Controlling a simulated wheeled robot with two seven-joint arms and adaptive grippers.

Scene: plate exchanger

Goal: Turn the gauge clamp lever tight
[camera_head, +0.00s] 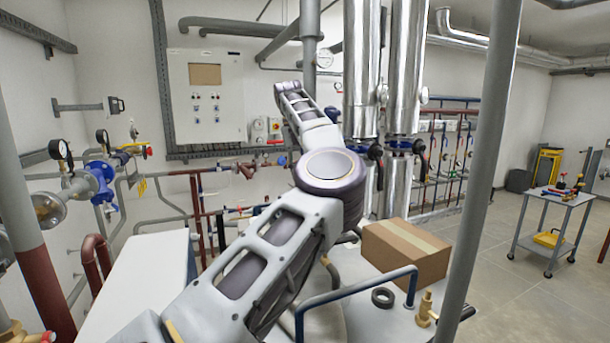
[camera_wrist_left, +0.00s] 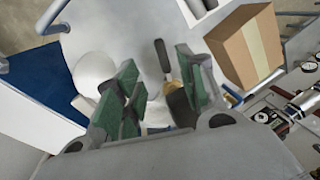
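In the left wrist view my left gripper (camera_wrist_left: 157,62) is open, its green-padded fingers well apart. A dark handle (camera_wrist_left: 162,54) with a brass part (camera_wrist_left: 173,84) below it shows between the fingers. I cannot tell if this is the gauge clamp lever or whether a finger touches it. In the head view my left arm crosses the middle and its gripper is not seen. Round gauges show on the left pipes (camera_head: 60,150) and farther back (camera_head: 323,59); no clamp lever can be made out on them. My right gripper is in neither view.
A cardboard box (camera_head: 405,251) sits on a white surface, also in the wrist view (camera_wrist_left: 246,45). A blue rail (camera_head: 352,288), a black ring (camera_head: 382,297) and a brass fitting (camera_head: 427,309) are near it. A grey vertical pipe (camera_head: 479,165) stands right. Open floor lies beyond.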

